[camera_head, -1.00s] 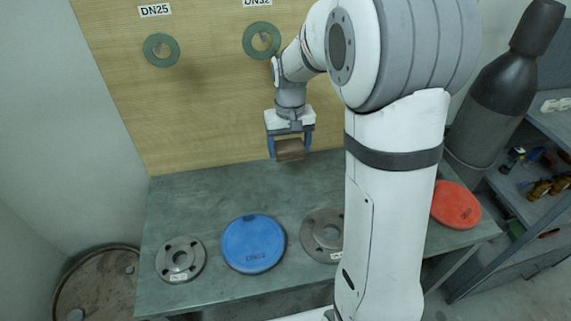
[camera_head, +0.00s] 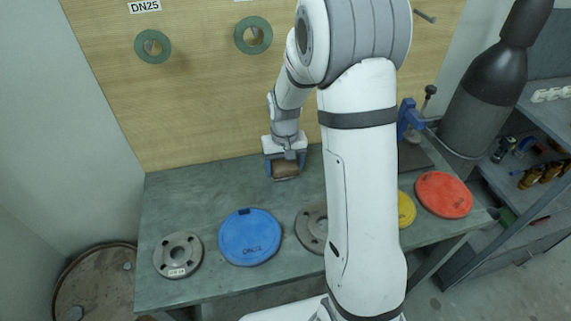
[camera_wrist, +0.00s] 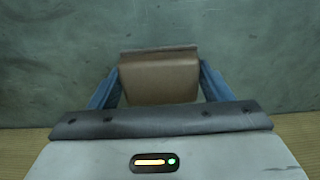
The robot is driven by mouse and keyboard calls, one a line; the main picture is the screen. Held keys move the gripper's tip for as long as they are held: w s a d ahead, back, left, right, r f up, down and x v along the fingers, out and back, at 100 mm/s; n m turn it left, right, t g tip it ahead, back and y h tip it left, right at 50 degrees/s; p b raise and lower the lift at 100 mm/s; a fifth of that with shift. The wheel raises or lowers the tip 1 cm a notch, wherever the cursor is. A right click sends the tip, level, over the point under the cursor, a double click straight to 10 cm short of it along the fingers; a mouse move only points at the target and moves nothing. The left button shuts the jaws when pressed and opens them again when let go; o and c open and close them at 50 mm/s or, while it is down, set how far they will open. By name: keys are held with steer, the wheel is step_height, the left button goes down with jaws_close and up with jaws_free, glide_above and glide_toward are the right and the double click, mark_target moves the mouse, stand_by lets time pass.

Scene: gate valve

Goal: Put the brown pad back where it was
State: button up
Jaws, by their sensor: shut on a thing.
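The brown pad (camera_head: 286,170) is a small brown block between the blue fingers of my gripper (camera_head: 284,173). In the wrist view the pad (camera_wrist: 159,78) sits between both fingers of my gripper (camera_wrist: 160,92), which are shut on it. The gripper points down over the back part of the green-grey workbench (camera_head: 215,190), near the wooden board. I cannot tell whether the pad touches the bench top.
A blue disc (camera_head: 250,237), a grey flange (camera_head: 178,255), a second flange (camera_head: 312,228), a yellow disc (camera_head: 406,209) and a red disc (camera_head: 444,194) lie on the bench. Green rings (camera_head: 153,46) hang on the board (camera_head: 200,95). A blue vise-like tool (camera_head: 408,118) stands at the back right.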

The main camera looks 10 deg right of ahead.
mark_target(285, 165)
steer(key=shift+f, duration=0.15)
steer(key=o, duration=0.9)
steer(key=shift+o, duration=0.2)
step_height(285, 165, up, 12)
steer(key=s+r+t, duration=0.1)
steer(key=s+r, duration=0.1)
steer(key=s, duration=0.8)
steer(key=s+r+t, duration=0.2)
steer(key=s+r, duration=0.1)
steer(key=s, duration=0.8)
steer(key=shift+s+d+b, duration=0.15)
steer(key=shift+d+b, duration=0.15)
steer(key=shift+b, duration=0.05)
